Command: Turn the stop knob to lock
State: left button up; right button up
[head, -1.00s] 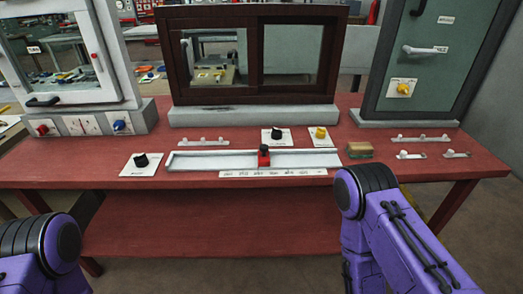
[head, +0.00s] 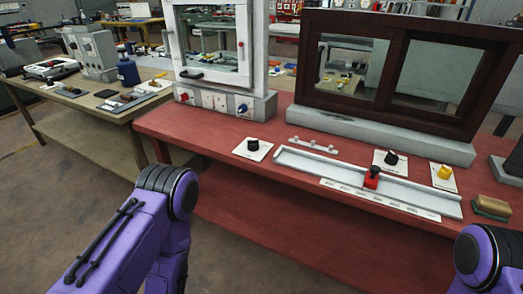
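Several knobs show on the red table, and their labels are too small to read, so I cannot tell which is the stop knob. A black knob (head: 253,145) stands on a white plate at the front left. Another black knob (head: 391,158) and a yellow knob (head: 444,172) stand on plates behind the slider rail. A red knob (head: 184,97) and a blue knob (head: 243,108) sit on the white cabinet's base. My purple arms show at the lower left and lower right, apart from the knobs. Both grippers are out of view.
The slider rail (head: 310,170) with a red slider (head: 372,177) lies along the table's front. A dark framed window (head: 300,60) and a white cabinet (head: 170,40) stand behind. A sponge-like block (head: 492,207) lies right. A cluttered wooden table (head: 68,98) stands left.

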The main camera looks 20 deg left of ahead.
aim_at(253, 145)
jog(key=k, duration=0.5)
jog(key=u, duration=1.45)
jog(key=i, duration=1)
jog(key=z, duration=1.6)
